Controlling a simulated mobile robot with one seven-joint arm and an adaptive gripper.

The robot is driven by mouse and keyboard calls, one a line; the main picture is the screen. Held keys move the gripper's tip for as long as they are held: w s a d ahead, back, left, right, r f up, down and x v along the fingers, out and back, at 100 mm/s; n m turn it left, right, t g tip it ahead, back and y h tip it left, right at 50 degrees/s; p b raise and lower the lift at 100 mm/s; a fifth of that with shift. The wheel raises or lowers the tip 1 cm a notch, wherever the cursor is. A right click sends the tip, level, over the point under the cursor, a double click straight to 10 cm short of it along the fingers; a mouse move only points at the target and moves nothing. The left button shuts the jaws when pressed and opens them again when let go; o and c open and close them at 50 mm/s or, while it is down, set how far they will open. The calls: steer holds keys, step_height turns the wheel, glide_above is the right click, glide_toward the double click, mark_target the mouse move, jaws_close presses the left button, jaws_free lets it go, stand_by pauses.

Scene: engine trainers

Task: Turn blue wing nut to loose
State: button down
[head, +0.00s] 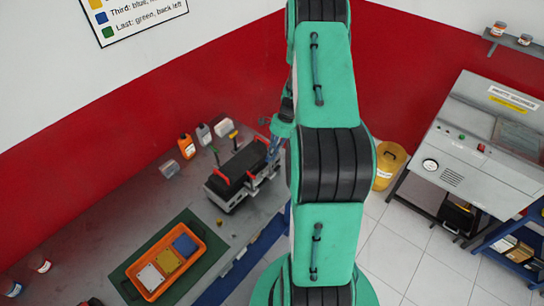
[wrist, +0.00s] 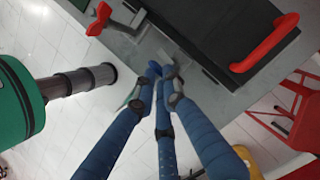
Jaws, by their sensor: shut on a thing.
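The engine trainer (head: 237,172) is a dark block with red handles on a grey frame, standing on the workbench. In the wrist view, its dark cover (wrist: 215,30) fills the top right, with a red handle (wrist: 268,45). My gripper (wrist: 165,76) has blue fingers drawn together at the grey edge of the trainer. A small blue piece, apparently the blue wing nut (wrist: 153,67), shows at the fingertips, mostly hidden by them. My gripper is shut on it. Its turned position cannot be read. In the head view, my gripper (head: 273,150) is at the trainer's right end, partly behind my arm.
Bottles (head: 186,146) stand behind the trainer. An orange tray (head: 197,231) with coloured plates lies on a green mat. A yellow bin (head: 388,165) and a grey machine (head: 480,140) stand to the right.

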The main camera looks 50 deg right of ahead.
steer(key=shift+w+n+g, duration=0.15)
steer(key=shift+n+g, duration=0.25)
steer(key=shift+n, duration=0.7)
steer(key=c, duration=1.8)
jaws_free()
steer(key=shift+b, duration=0.3)
steer(key=shift+v, duration=6.05)
steer(key=shift+a, duration=0.1)
